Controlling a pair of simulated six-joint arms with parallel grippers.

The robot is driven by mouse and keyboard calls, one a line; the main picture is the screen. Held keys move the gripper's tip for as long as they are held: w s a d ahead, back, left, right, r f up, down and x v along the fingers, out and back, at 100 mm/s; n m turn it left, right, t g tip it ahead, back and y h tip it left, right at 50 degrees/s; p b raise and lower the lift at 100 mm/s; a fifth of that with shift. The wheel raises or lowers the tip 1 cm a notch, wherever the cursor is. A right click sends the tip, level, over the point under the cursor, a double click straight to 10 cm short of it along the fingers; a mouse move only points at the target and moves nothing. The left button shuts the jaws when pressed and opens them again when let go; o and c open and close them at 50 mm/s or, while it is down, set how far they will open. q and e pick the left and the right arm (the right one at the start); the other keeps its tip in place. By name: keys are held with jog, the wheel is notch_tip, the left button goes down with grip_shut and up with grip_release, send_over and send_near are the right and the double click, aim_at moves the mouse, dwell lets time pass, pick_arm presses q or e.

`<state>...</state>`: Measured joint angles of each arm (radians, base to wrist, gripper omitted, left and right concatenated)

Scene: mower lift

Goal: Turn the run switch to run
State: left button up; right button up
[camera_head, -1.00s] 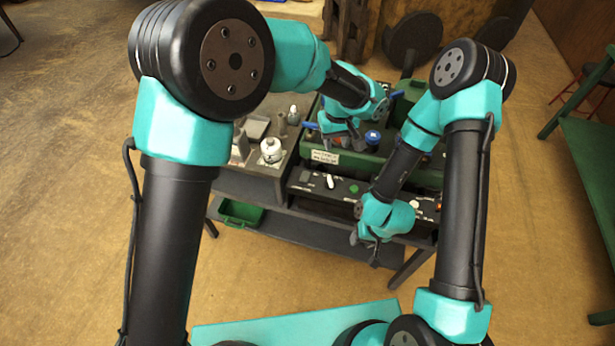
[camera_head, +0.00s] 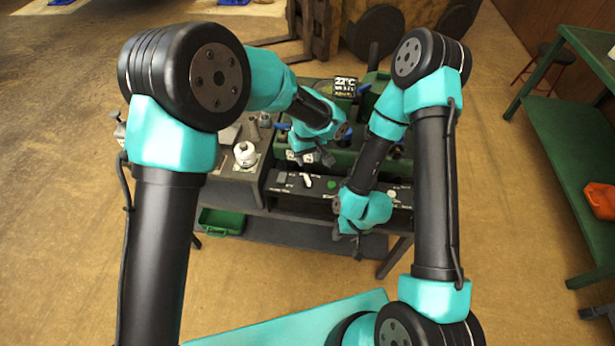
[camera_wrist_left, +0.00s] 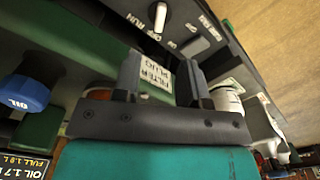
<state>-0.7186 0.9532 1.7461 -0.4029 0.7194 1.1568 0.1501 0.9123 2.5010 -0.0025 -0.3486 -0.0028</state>
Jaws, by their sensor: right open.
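The run switch is a white lever (camera_head: 307,181) on the black front panel. In the left wrist view the white lever (camera_wrist_left: 160,16) stands beside the words OFF and RUN; I cannot tell which setting it is at. My left gripper (camera_head: 318,160) is just behind and above the panel, apart from the switch. In its wrist view the fingers (camera_wrist_left: 160,80) are spread and empty, with a FILTER PLUG label beyond them. My right gripper (camera_head: 357,248) hangs open and empty in front of the panel, lower and to the right of the switch.
A white jar (camera_head: 246,153) stands on the bench at left. A blue OIL cap (camera_wrist_left: 24,94) is left in the wrist view. A green bin (camera_head: 221,221) sits below.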

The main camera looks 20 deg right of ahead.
aim_at(308, 178)
pick_arm(q)
notch_tip(308, 178, down, 10)
jog(key=shift+f, duration=0.2)
dwell(0.3)
grip_shut()
